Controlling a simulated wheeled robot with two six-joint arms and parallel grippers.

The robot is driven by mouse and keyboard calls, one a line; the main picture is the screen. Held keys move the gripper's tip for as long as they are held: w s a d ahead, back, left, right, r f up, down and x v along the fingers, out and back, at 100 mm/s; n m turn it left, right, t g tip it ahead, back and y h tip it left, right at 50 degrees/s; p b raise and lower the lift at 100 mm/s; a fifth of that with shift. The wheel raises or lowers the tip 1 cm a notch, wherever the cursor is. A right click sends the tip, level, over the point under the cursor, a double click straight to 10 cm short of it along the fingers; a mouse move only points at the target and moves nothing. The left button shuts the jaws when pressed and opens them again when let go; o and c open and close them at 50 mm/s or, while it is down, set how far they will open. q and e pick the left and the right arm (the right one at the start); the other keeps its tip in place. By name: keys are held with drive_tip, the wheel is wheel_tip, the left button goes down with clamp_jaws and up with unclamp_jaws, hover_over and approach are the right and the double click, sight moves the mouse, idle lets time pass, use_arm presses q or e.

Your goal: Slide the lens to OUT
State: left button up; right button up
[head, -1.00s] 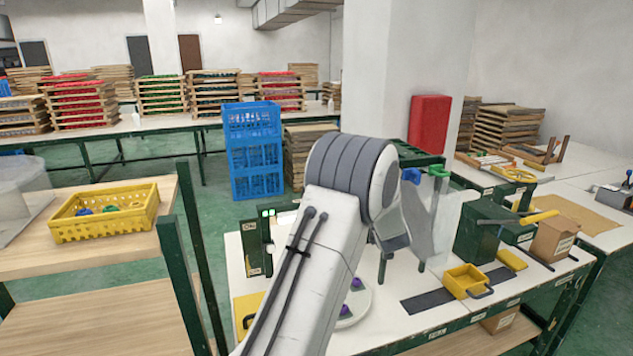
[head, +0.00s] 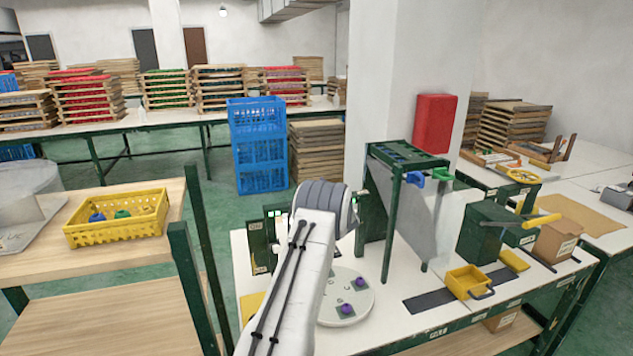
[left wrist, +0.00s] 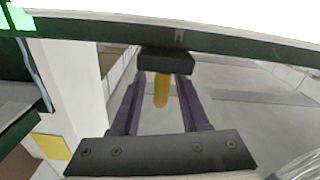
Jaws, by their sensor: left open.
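My left arm rises from the bottom centre of the head view and hides its gripper there. In the left wrist view my left gripper (left wrist: 160,95) is open, its two dark fingers either side of a yellow handle (left wrist: 161,92). The handle hangs from a black block (left wrist: 166,62) under a dark green bar (left wrist: 220,44). No lens or OUT mark can be made out; my arm partly covers the green stand (head: 258,247) with small unreadable labels. My right gripper is not in view.
A yellow box (head: 467,282) sits further right. A yellow basket (head: 120,228) stands on the wooden shelf at left.

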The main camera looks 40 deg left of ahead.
use_arm(q)
drive_tip(key=shift+w+a, duration=0.35)
drive_tip(key=shift+a, duration=0.15)
drive_tip(key=shift+c, duration=0.3)
clamp_jaws()
idle(1.0)
